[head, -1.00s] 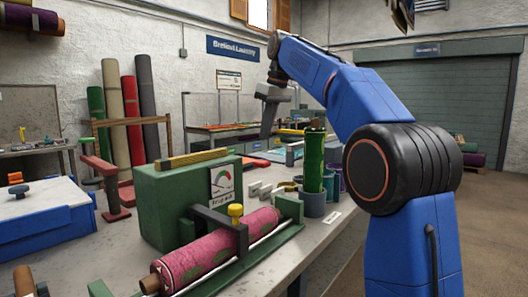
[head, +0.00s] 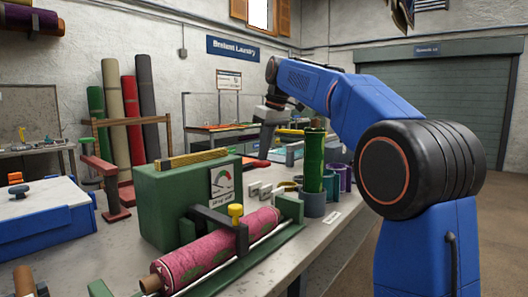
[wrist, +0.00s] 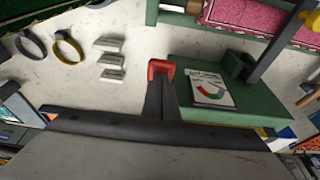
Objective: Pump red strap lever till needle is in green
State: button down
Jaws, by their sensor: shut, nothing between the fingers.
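The red strap lever (head: 256,163) shows as a small red piece beside the far right of the green machine box (head: 168,205). In the wrist view its red end (wrist: 160,67) lies just beyond my fingertips. My gripper (head: 263,148) points down with its fingers shut and empty, close above the lever; I cannot tell whether they touch. The shut fingers (wrist: 161,92) also show in the wrist view. The gauge (head: 222,186) is a white card with a red and green arc, seen too in the wrist view (wrist: 210,91). Its needle is too small to read.
A pink rug roll (head: 218,247) lies in the clamp with a yellow knob (head: 235,210). Metal blocks (head: 262,190), rings and a cup with a green roll (head: 315,160) stand on the bench to the right. Bare bench top lies near the front right.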

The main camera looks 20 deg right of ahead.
jog(key=shift+f, duration=0.1)
jog(key=shift+s+d+f+t, duration=0.3)
jog(key=shift+s+f, duration=0.15)
jog(key=shift+f, duration=0.25)
notch_tip(320, 180, down, 9)
jog(key=s+d+t+y, duration=0.1)
jog(key=s+t+y, duration=0.1)
jog(key=t, duration=0.1)
jog(key=shift+d+f+y, duration=0.2)
jog(key=shift+y, duration=0.1)
jog(key=shift+f, duration=0.15)
jog(key=v, duration=1.4)
jog(key=shift+r, duration=0.3)
